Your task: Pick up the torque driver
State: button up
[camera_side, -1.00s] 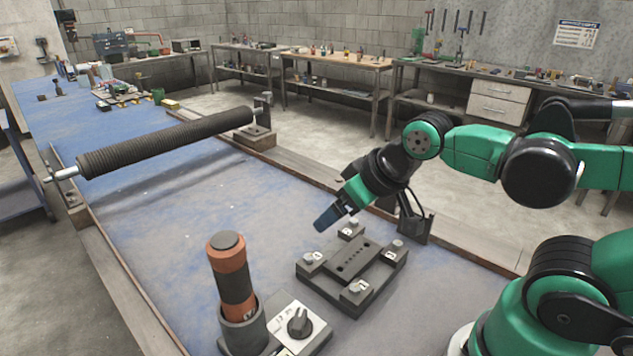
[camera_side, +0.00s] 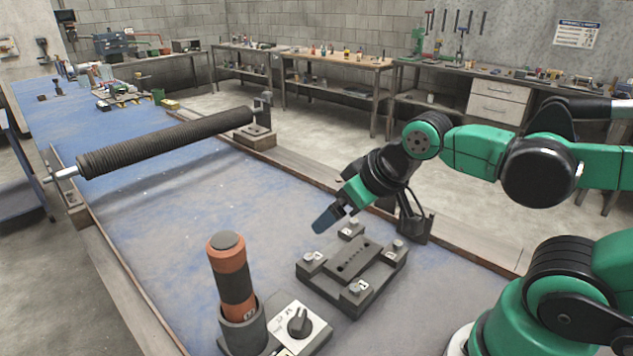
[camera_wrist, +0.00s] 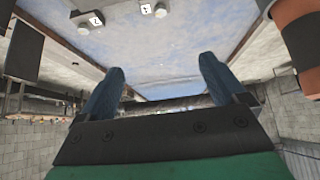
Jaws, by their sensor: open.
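The torque driver (camera_side: 232,280), an orange and black cylinder with a dark cap, stands upright in a grey round holder (camera_side: 243,331) at the front of the blue table. It also shows at the upper right edge of the wrist view (camera_wrist: 298,35), cut off by the frame. My gripper (camera_side: 332,217) is above the table, behind the dark fixture plate and to the right of the driver, apart from it. In the wrist view its two blue fingers (camera_wrist: 160,85) are spread wide with nothing between them.
A dark fixture plate (camera_side: 352,262) with several bolted corner blocks lies beside the driver. A control box with a black knob (camera_side: 300,322) adjoins the holder. A long dark mesh roller (camera_side: 165,143) spans the table farther back. Blue tabletop (camera_side: 200,205) between them is clear.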

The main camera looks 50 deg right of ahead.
notch_tip(320, 180, up, 10)
jog(key=m+g, duration=0.2)
jog(key=g, duration=0.5)
send_over(230, 263)
jog(key=w+d, duration=0.1)
jog(key=w, duration=0.1)
jog(key=shift+r, duration=0.15)
jog(key=shift+m, duration=0.3)
notch_tip(230, 263, down, 5)
jog(key=shift+s+a+r, duration=0.1)
jog(key=shift+a+r, duration=0.05)
jog(key=shift+f, duration=3.05)
jog(key=shift+c, duration=0.2)
grip_shut()
